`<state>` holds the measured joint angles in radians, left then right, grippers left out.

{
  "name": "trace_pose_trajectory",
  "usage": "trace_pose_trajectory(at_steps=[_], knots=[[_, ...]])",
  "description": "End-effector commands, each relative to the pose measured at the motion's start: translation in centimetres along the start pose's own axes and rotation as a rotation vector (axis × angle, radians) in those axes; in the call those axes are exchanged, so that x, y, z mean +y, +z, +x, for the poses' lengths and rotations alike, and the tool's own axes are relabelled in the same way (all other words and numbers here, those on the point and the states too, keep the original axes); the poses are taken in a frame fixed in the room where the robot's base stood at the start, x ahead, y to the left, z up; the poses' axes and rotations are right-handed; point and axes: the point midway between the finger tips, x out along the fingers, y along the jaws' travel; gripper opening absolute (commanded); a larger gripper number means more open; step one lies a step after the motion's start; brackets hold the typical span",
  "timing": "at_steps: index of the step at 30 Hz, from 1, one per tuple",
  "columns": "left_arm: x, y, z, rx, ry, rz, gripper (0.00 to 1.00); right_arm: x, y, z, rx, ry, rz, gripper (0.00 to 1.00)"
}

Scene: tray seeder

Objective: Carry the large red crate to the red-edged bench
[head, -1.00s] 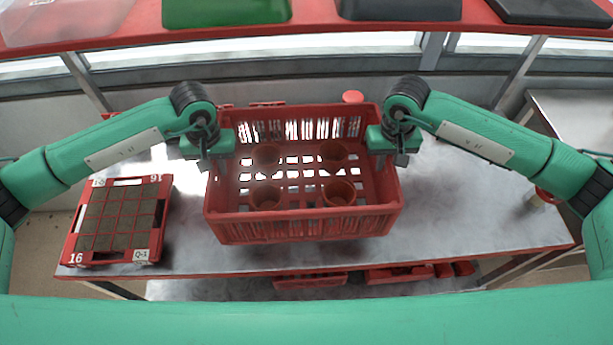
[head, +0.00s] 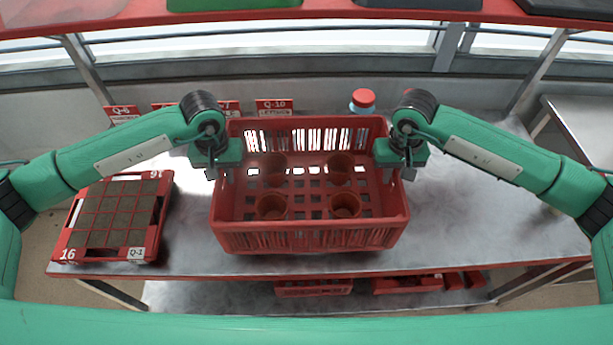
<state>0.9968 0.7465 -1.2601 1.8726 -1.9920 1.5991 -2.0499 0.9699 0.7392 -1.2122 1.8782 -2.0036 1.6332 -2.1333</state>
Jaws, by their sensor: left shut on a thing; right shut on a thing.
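The large red crate (head: 310,238) is slatted and holds several terracotta pots, among them a front left pot (head: 271,207) and a front right pot (head: 345,205). It is level, over the middle of the red-edged bench (head: 470,225); I cannot tell whether its base touches the top. My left gripper (head: 222,172) is shut on the crate's left side wall. My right gripper (head: 399,170) is shut on its right side wall. The fingertips are partly hidden by the gripper bodies and the rim.
A red seed tray (head: 140,254) marked 16 and Q-1 lies on the bench at the left. A red-lidded jar (head: 363,98) and red label cards (head: 274,107) stand behind the crate. A red shelf (head: 330,17) crosses above. The bench's right part is clear.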

Motion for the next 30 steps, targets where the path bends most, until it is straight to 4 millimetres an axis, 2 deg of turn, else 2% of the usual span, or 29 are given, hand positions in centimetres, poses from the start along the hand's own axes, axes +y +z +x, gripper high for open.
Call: trace_pose_trajectory(at_steps=[8,30], knots=[[0.1,0.0,0.6,0.001,0.0,0.002,0.0,-0.1,0.0,0.6,0.002,-0.001,-0.002,0.0],[0.1,0.0,3.8,0.001,0.001,0.002,0.0,-0.1,0.0,3.7,0.002,-0.001,-0.002,0.0]])
